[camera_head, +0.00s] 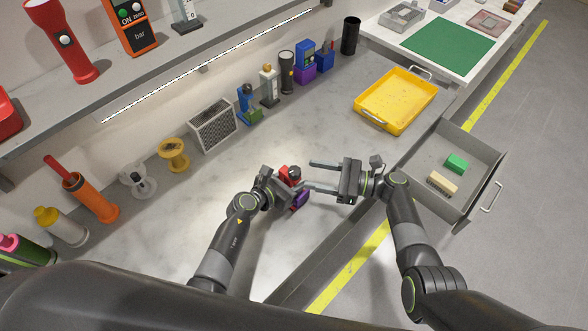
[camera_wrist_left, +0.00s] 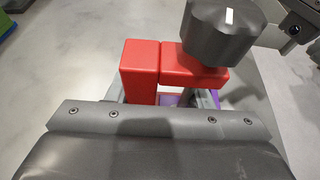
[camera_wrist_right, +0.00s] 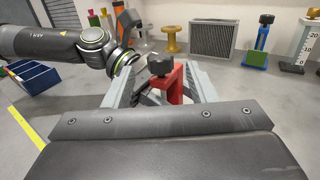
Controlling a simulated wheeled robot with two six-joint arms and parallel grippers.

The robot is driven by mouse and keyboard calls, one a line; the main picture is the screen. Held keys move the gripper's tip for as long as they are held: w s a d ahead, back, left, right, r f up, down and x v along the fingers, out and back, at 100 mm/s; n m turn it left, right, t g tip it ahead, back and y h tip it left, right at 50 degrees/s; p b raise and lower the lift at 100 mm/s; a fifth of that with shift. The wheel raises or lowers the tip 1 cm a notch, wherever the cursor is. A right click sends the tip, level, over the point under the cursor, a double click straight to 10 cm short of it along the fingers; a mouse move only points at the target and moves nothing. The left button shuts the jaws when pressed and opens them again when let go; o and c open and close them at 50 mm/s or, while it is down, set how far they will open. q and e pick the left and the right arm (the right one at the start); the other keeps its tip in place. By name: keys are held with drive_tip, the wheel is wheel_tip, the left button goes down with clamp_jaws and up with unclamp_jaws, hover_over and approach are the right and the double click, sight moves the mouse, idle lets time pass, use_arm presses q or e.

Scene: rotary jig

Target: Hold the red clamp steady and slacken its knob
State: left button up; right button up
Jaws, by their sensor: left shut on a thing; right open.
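The red clamp (camera_head: 288,171) stands on the grey bench, with a purple part (camera_head: 300,200) low beside it. Its dark round knob (camera_wrist_left: 222,32) carries a white mark and sits on top of the red body (camera_wrist_left: 140,68). My left gripper (camera_head: 284,184) is shut on the red clamp; its jaws partly hide the lower part. My right gripper (camera_head: 310,175) is open, its fingers pointing left, just right of the clamp. In the right wrist view the knob (camera_wrist_right: 160,64) and red body (camera_wrist_right: 171,85) appear between the open fingers. I cannot tell contact there.
A yellow tray (camera_head: 395,99) lies at the bench's right end. An open drawer (camera_head: 478,150) holding a green block and a beige block juts out near my right arm. A speaker-like grille box (camera_head: 214,125) and several tools line the back.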

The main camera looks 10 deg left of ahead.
sight(294, 170)
drive_tip(key=a, duration=0.6)
drive_tip(key=shift+a, duration=0.2)
drive_tip(key=shift+c, duration=0.2)
drive_tip(key=shift+w, duration=0.1)
drive_tip(key=c, duration=0.9)
